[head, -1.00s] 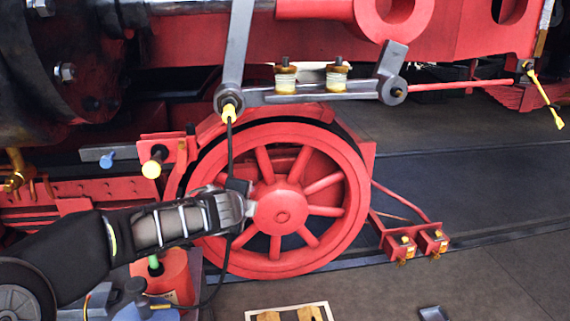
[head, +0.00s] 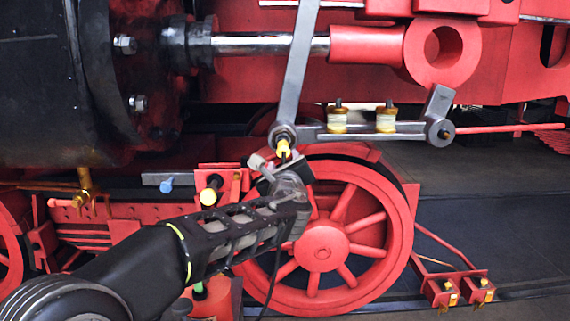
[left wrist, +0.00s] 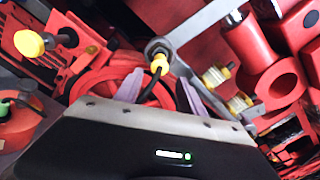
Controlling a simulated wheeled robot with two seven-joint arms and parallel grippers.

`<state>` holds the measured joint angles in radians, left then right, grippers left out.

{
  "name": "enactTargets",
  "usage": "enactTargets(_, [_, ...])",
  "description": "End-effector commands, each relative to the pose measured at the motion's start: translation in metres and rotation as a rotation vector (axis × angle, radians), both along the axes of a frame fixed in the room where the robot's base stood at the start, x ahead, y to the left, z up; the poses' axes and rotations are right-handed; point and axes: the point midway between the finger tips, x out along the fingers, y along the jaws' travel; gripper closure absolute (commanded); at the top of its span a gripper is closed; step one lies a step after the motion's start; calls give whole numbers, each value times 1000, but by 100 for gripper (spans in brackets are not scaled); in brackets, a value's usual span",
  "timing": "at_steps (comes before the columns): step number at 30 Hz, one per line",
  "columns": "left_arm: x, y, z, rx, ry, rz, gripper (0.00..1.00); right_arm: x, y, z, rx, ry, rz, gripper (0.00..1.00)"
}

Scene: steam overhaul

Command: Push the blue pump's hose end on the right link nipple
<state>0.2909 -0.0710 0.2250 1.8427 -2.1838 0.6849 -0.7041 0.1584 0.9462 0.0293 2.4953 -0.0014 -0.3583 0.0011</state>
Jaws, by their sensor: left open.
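The yellow hose end (head: 283,148) sits at the joint at the lower end of the grey upright link (head: 299,75), pointing up against it. It also shows in the left wrist view (left wrist: 159,64), with the black hose (left wrist: 152,88) running down from it. Whether it is fully seated on the nipple, which is hidden, I cannot tell. My left gripper (head: 281,168) is open just below the joint; its pale fingers (left wrist: 161,93) stand on either side of the hose, apart from each other. The blue pump and my right gripper are not in view.
The red spoked wheel (head: 320,246) stands close behind my gripper. A yellow-tipped knob (head: 208,196) and a blue-tipped pin (head: 166,185) stick out to the left. The grey crossbar (head: 360,133) carries two brass-and-white cups (head: 386,118).

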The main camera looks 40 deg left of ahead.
Motion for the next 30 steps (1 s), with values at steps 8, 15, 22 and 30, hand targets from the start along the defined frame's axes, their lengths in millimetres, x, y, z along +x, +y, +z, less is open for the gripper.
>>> enactTargets(8, [27, 20, 2, -2, 2, 1, 53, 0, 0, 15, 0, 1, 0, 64])
enactTargets(15, [52, 39, -2, -3, 1, 0, 53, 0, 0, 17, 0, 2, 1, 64])
enactTargets(22, [64, 49, -1, -1, 0, -1, 53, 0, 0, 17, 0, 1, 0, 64])
enactTargets(30, [65, 50, -1, -1, 0, -1, 53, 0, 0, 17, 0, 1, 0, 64])
